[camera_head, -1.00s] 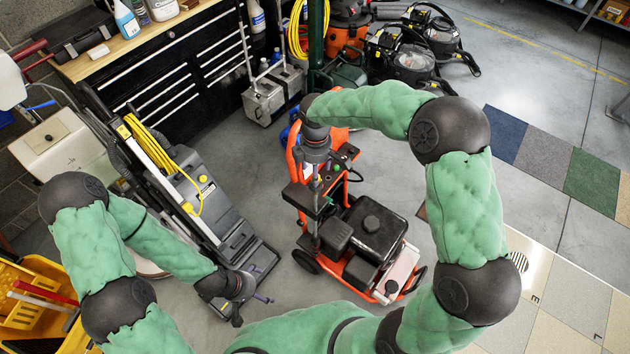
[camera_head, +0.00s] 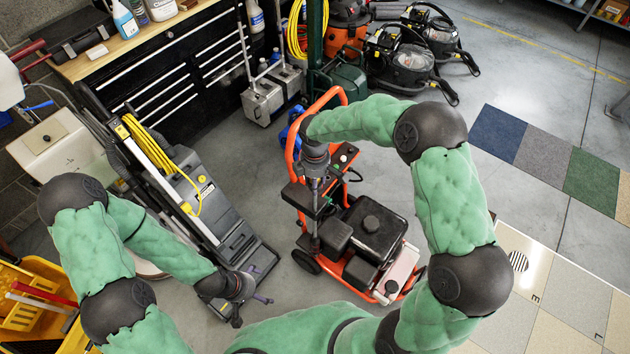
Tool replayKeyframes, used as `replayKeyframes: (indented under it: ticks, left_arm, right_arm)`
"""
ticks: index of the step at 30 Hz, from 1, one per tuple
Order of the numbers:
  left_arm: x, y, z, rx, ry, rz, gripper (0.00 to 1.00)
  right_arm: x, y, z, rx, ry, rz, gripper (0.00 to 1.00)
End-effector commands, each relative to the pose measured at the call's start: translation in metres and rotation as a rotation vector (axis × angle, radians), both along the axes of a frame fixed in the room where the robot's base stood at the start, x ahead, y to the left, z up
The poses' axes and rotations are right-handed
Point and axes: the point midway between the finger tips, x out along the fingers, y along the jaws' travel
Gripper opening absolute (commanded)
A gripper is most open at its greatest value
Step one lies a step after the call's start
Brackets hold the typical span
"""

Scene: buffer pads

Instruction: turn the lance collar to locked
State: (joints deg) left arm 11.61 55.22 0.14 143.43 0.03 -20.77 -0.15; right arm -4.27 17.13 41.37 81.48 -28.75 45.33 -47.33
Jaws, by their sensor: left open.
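The pressure washer (camera_head: 372,222), with an orange frame and black engine, stands on the floor in the middle of the head view. A thin dark upright rod, apparently its lance (camera_head: 316,232), shows at the left side of its frame. My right gripper (camera_head: 316,186) points down at the top of this rod, over the washer's handle side. Its fingers are small and dark there, and I cannot tell whether they grip. The lance collar cannot be made out. My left gripper (camera_head: 251,311) is open and empty, low over the floor to the left of the washer.
A grey floor machine with a yellow cord (camera_head: 215,215) stands close to my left arm. A yellow bucket (camera_head: 35,300) is at the lower left. A black drawer cabinet (camera_head: 185,80) and vacuums (camera_head: 415,55) stand behind.

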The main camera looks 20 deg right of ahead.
Motion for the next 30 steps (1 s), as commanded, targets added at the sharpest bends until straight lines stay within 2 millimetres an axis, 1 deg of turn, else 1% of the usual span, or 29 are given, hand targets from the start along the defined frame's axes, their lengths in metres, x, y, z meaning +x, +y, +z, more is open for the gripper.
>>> replayKeyframes:
  ticks: [8,14,20,30]
  left_arm:
    - [0.000,0.000,-0.001,0.000,0.000,0.000,1.00]
    - [0.000,0.000,-0.004,0.000,0.000,0.000,1.00]
    - [0.000,0.000,-0.010,0.000,0.000,0.000,1.00]
    - [0.000,0.000,-0.022,0.000,0.000,0.000,1.00]
  right_arm:
    - [0.000,0.000,0.000,0.000,0.000,-0.009,0.08]
    - [0.000,0.000,-0.001,0.000,0.000,-0.067,0.08]
    - [0.000,0.000,-0.002,0.001,0.000,-0.200,0.08]
    - [0.000,0.000,-0.002,0.000,0.001,-0.518,0.08]
